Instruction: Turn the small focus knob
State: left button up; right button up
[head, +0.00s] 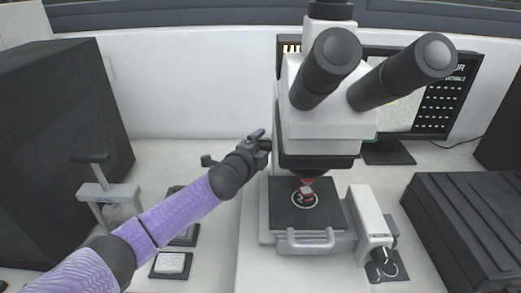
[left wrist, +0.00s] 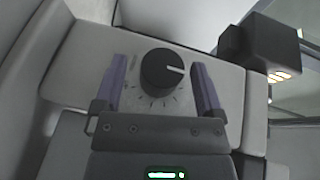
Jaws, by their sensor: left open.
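A black round knob (left wrist: 163,69) with a white pointer line sits on a pale panel with tick marks around it in the left wrist view. The pointer aims to the right. My left gripper (left wrist: 158,78) is open, with one purple finger on each side of the knob and a gap showing on both sides. In the head view my left gripper (head: 258,140) is at the left side of the white microscope (head: 325,125), where the knob cannot be made out clearly. I cannot tell how deep the fingers reach along the knob. My right gripper is not in view.
The microscope has two black eyepieces (head: 330,62) and a dark stage (head: 285,218) with a small red piece (head: 306,194). A white control box (head: 368,215) with black knobs stands right of it. A monitor (head: 405,105) is behind. Dark boxes (head: 455,225) stand at the right.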

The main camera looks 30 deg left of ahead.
pick_arm(q)
jog(key=shift+w, duration=0.4)
grip_shut()
jog(key=shift+r+p, duration=0.1)
jog(key=shift+p, duration=0.3)
jog(key=g+p, duration=0.1)
jog(key=p, duration=0.3)
jog(key=n+g+p, duration=0.1)
jog(key=g+p, duration=0.1)
jog(key=p, duration=0.2)
jog(key=shift+a+r+g+h+p, duration=0.1)
jog(key=shift+r+g+h+p, duration=0.2)
jog(key=shift+r+h+p, duration=0.1)
jog(key=shift+w+f+g, duration=0.1)
jog(key=shift+f+g, duration=0.1)
jog(key=shift+g, duration=0.2)
jog(key=shift+f+n+g+b, duration=0.2)
jog(key=shift+n+g+b, duration=0.1)
jog(key=shift+g+b, duration=0.1)
jog(key=g+h+b, duration=0.1)
jog(key=g+b, duration=0.1)
jog(key=b, duration=0.2)
jog(key=n+g+h+b, duration=0.1)
jog(key=g+b, duration=0.1)
jog(key=b, duration=0.2)
jog(key=shift+f+g, duration=0.3)
jog(key=shift+f, duration=0.05)
jog(key=shift+r+g+h+b, duration=0.25)
jog(key=shift+g+b, duration=0.25)
jog(key=shift+b, duration=0.6)
